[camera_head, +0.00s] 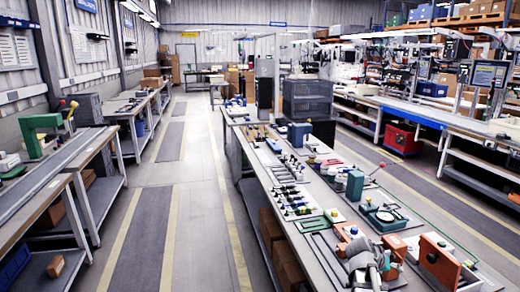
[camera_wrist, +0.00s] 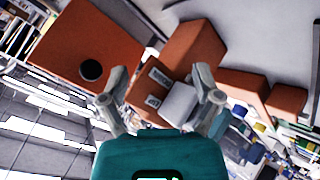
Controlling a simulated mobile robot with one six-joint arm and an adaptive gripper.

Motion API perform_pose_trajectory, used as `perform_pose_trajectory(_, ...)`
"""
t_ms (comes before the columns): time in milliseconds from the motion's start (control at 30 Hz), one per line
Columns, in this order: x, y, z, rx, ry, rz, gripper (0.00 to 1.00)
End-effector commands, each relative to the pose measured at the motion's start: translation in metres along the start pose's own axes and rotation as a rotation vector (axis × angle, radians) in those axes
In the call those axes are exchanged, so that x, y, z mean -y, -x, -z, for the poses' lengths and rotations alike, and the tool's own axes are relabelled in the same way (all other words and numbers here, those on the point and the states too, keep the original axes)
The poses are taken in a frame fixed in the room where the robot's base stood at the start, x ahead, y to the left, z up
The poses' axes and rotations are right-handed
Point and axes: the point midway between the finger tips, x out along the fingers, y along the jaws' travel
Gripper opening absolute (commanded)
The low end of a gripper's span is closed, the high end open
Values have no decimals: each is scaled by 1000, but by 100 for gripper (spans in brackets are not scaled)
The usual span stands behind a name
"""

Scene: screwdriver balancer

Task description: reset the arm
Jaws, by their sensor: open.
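My gripper (camera_wrist: 163,97) is open in the wrist view, its two grey fingers spread apart on either side of the teal body. No object is clearly held between them. Beyond the fingers are an orange block with white labels (camera_wrist: 152,84) and a small white block (camera_wrist: 180,103); their distance from the fingertips is hard to judge. In the head view, grey jointed parts stand at the near end of the workbench among orange fixtures, but I cannot tell the gripper's fingers there.
The long workbench (camera_head: 320,262) carries several tools and fixtures. An orange plate (camera_head: 438,262) stands upright at its near right. An orange panel with a dark hole (camera_wrist: 78,45) fills the wrist view's upper left. A clear aisle (camera_head: 190,215) runs left of the bench.

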Motion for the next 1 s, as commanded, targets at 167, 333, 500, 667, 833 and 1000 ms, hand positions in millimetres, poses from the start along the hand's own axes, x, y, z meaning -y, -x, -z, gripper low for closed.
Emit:
perform_pose_trajectory(167,50,54,-30,107,91,181,82)
perform_pose_trajectory(333,95,110,-66,212,207,373,82)
perform_pose_trajectory(500,131,171,-104,306,344,565,82)
perform_pose_trajectory(667,150,212,-130,364,442,693,82)
perform_pose_trajectory(833,158,229,-142,388,489,752,82)
perform_pose_trajectory(1000,159,230,-143,390,493,757,82)
